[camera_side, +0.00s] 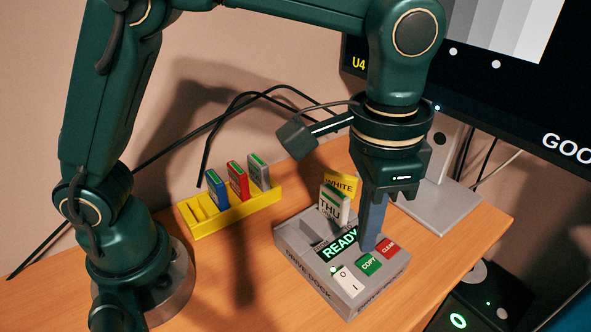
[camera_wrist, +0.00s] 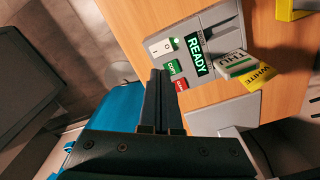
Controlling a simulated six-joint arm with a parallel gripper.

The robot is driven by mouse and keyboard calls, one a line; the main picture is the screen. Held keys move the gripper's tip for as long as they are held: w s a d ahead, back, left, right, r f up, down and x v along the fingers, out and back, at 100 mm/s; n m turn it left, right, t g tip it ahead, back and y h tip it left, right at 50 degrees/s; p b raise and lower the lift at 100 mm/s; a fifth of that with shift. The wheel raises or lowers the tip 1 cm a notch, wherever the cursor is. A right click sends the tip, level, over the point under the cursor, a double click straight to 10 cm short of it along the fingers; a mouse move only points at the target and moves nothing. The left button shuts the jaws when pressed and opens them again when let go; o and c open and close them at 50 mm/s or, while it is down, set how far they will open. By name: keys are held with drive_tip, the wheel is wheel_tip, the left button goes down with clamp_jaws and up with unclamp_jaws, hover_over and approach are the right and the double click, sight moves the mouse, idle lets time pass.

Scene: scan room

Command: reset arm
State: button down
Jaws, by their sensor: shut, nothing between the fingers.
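My gripper (camera_side: 372,243) is shut and empty. It points down at the drive dock, with its tips close to the green COPY button (camera_side: 368,264) in the side view; I cannot tell whether they touch it. In the wrist view the shut fingers (camera_wrist: 159,76) point toward the dock, near the green button (camera_wrist: 175,67) and the red CLEAR button (camera_wrist: 181,85). The grey drive dock (camera_side: 300,258) has a lit READY display (camera_side: 340,242) and a white rocker switch (camera_side: 348,281). A drive labelled THU (camera_side: 331,208) and a yellow WHITE piece (camera_side: 341,185) stand upright at the dock's back.
A yellow rack (camera_side: 230,212) holds blue (camera_side: 217,187), red (camera_side: 237,181) and grey (camera_side: 258,172) drives left of the dock. A monitor (camera_side: 500,85) on a grey stand (camera_side: 440,207) is behind my gripper. Black cables run along the wall. The table's front left is clear.

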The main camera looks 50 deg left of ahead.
drive_tip(key=s+a+r+n+t, duration=0.2)
drive_tip(key=a+r+n+t, duration=0.1)
drive_tip(key=a+r, duration=0.55)
drive_tip(key=s+a+f+n+t, duration=0.2)
drive_tip(key=s+a+f, duration=0.4)
drive_tip(key=a, duration=0.1)
drive_tip(key=shift+s+a+f+n, duration=0.25)
drive_tip(key=shift+s+n, duration=0.05)
